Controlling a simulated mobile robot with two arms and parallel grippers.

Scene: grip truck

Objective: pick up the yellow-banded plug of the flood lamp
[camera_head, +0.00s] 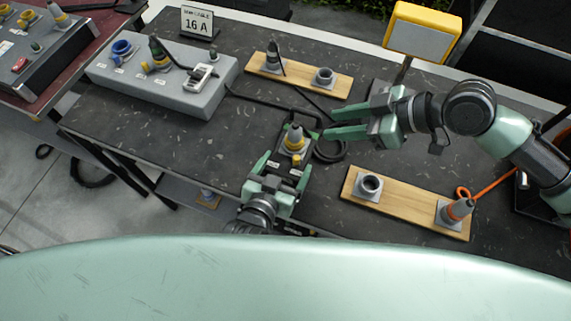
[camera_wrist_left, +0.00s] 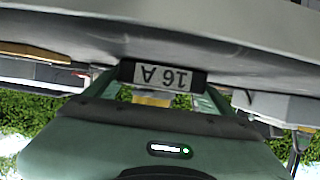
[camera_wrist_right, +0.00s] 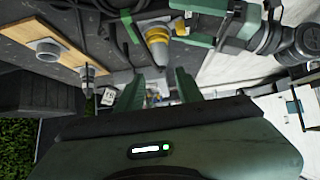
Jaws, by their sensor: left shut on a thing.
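A grey plug with a yellow band (camera_head: 294,140) stands upright on a small dark box (camera_head: 285,167) with white labels. It also shows in the right wrist view (camera_wrist_right: 157,42). My left gripper (camera_head: 281,171) is shut on this box, one finger along each side. In the left wrist view a dark 16 A plate (camera_wrist_left: 163,76) lies between the fingers. My right gripper (camera_head: 345,122) is open and empty, to the right of the plug and apart from it. The yellow flood lamp (camera_head: 422,32) stands at the back right. Its lead cannot be traced clearly.
A grey socket panel (camera_head: 190,95) at the left holds another yellow-banded plug (camera_head: 158,57). Wooden boards with sockets lie behind (camera_head: 298,77) and at front right (camera_head: 400,208), the latter with an orange-corded plug (camera_head: 458,209). A 16 A sign (camera_head: 197,22) stands behind. Black cable loops lie mid-table.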

